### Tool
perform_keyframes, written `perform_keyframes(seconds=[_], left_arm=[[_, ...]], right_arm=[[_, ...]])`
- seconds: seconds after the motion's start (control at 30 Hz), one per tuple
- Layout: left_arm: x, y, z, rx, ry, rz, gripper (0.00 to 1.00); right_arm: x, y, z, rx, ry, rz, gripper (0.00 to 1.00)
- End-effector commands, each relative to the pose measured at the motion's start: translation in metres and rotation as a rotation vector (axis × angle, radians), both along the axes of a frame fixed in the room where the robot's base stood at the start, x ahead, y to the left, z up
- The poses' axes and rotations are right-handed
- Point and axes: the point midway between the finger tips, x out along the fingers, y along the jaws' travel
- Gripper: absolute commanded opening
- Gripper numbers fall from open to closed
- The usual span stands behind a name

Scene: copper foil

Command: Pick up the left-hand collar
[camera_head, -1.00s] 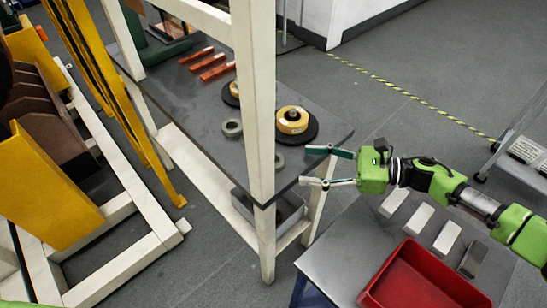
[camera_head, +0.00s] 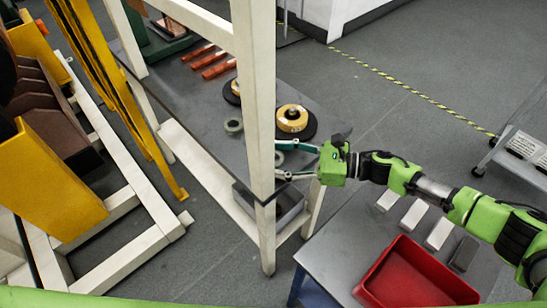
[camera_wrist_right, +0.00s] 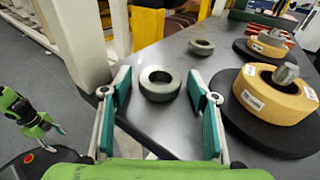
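Two grey metal collars lie flat on the dark bench top. In the head view one collar (camera_head: 233,126) is left of the white post; the other collar (camera_head: 279,158) is mostly hidden behind the post. In the right wrist view, the near collar (camera_wrist_right: 160,84) lies between and just ahead of my right fingertips, and the far collar (camera_wrist_right: 201,47) lies beyond. My right gripper (camera_head: 284,160) is open and empty, with fingers apart on either side of the near collar in the right wrist view (camera_wrist_right: 160,90). My left gripper appears small at lower left there (camera_wrist_right: 52,126); its fingers are unclear.
A white post (camera_head: 262,130) stands in front of the bench (camera_head: 195,110). Yellow reels (camera_head: 292,119) on black discs sit beside the collars. Copper bars (camera_head: 212,65) lie farther back. A grey bin (camera_head: 285,212) is below; a red tray (camera_head: 410,275) stands on a nearby table.

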Motion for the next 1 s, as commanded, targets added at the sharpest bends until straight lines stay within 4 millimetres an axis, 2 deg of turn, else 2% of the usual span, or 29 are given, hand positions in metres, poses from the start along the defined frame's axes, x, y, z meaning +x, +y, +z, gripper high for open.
perform_keyframes(seconds=[0.03, 0.13, 0.17, 0.43, 0.53, 0.83, 1.0], left_arm=[[0.000, 0.000, 0.000, 0.000, 0.000, 0.000, 0.55], [0.000, 0.000, 0.000, 0.000, 0.000, 0.000, 0.55], [0.000, 0.000, 0.000, 0.000, 0.000, 0.000, 0.55], [0.000, -0.001, 0.000, -0.001, -0.001, 0.000, 0.55], [0.001, -0.001, -0.001, -0.001, -0.001, 0.000, 0.55], [0.001, -0.001, -0.006, -0.001, -0.001, 0.001, 0.55], [0.001, -0.002, -0.008, -0.002, -0.002, 0.001, 0.55]], right_arm=[[0.000, 0.000, 0.000, 0.000, 0.000, 0.000, 0.38], [0.000, 0.000, 0.000, 0.000, 0.000, 0.000, 0.12], [0.000, 0.000, 0.000, 0.000, 0.000, 0.000, 0.11], [0.000, 0.000, 0.003, 0.002, 0.000, 0.001, 0.11], [0.000, -0.001, 0.011, 0.003, -0.002, 0.001, 0.11], [0.000, 0.000, 0.069, 0.002, -0.006, 0.002, 0.11], [-0.001, -0.001, 0.094, 0.001, -0.003, -0.001, 0.11]])
